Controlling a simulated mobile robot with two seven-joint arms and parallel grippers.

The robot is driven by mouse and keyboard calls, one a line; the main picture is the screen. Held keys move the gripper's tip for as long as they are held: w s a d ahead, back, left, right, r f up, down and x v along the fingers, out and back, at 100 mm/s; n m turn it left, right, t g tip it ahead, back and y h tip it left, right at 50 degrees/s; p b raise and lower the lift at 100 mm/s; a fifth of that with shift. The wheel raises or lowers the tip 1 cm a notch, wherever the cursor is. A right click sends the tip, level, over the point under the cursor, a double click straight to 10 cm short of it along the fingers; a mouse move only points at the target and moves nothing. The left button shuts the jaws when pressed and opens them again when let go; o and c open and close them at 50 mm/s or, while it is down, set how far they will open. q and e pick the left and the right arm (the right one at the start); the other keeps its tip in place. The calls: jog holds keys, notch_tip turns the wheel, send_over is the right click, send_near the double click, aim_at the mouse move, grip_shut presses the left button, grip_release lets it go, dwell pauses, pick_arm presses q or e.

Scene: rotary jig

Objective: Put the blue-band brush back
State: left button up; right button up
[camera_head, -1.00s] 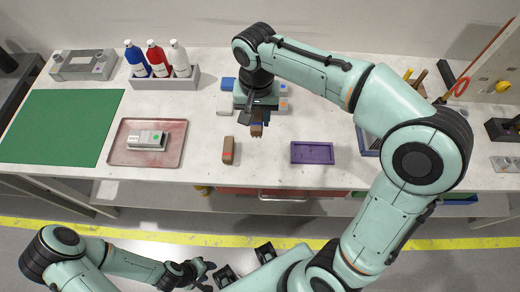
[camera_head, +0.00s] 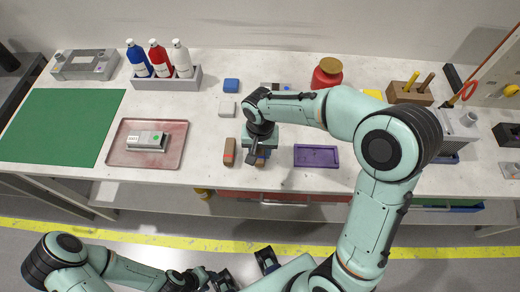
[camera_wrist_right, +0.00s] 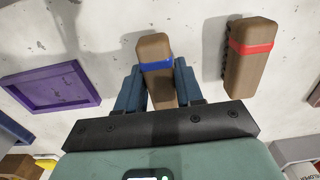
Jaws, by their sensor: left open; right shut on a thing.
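My right gripper (camera_wrist_right: 158,88) is shut on the blue-band brush (camera_wrist_right: 155,45), a brown block with a blue band. In the head view, the gripper (camera_head: 261,152) is over the bench near its front edge and mostly covers the brush (camera_head: 261,162). I cannot tell whether the brush touches the bench top. The red-band brush (camera_head: 229,152) rests just left of it; in the right wrist view it (camera_wrist_right: 250,58) is to the right, apart from the gripper. My left gripper (camera_head: 207,278) is open and empty, low in front of the bench.
A purple tray (camera_head: 316,165) lies right of the held brush. A reddish tray (camera_head: 180,156) with a grey device (camera_head: 147,141) is at left, beside a green mat (camera_head: 60,125).

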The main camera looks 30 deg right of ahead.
aim_at(260, 151)
jog(key=o, duration=1)
jog(key=shift+f, duration=0.1)
jog(key=shift+r, duration=0.2)
notch_tip(260, 151, up, 12)
jog(key=p, duration=0.1)
jog(key=shift+p, duration=0.3)
